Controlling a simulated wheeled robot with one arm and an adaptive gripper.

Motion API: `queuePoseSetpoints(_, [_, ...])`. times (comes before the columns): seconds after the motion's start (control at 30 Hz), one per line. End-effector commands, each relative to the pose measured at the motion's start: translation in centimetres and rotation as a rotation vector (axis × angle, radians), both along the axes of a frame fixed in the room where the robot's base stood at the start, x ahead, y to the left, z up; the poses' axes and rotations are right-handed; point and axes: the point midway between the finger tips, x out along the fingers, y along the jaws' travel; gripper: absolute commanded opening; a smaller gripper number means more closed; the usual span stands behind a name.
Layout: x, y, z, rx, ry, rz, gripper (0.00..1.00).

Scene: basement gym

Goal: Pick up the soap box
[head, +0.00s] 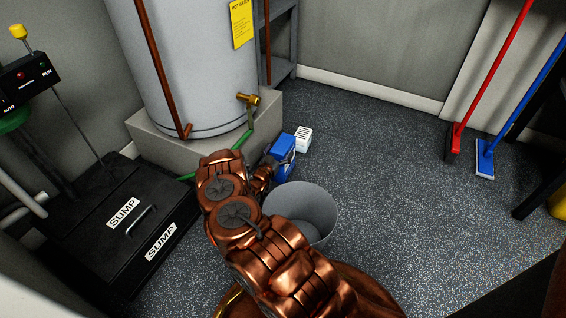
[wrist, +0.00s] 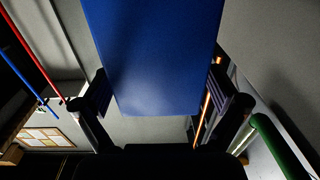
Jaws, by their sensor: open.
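A blue box (head: 284,145), likely the soap box, stands on the dark speckled floor beside the water heater's plinth. No label on it is legible. In the wrist view the blue box (wrist: 155,60) fills the upper middle, between the two fingers of my gripper (wrist: 160,95). The fingers are apart, one on each side of the box, with a narrow gap visible on the right. In the head view my gripper (head: 279,165) is at the near side of the box, and my copper arm hides part of that area.
A small white slatted item (head: 303,138) stands just behind the blue box. A grey bucket (head: 318,205) is close on the right of my arm. A green hose (head: 241,141) runs by the plinth (head: 165,150). The black sump lid (head: 110,235) is left.

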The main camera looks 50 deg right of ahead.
Motion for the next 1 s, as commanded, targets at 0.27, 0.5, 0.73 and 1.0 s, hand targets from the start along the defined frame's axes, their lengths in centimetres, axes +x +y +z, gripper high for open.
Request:
queuePoseSetpoints(0.27, [0.6,-2.1,0.0,0.000,0.001,-0.002,0.97])
queuePoseSetpoints(0.5, [0.6,-2.1,0.0,0.000,0.001,-0.001,0.92])
queuePoseSetpoints(0.73, [0.6,-2.1,0.0,0.000,0.001,-0.001,0.68])
queuePoseSetpoints(1.0, [0.6,-2.1,0.0,0.001,0.001,-0.001,0.40])
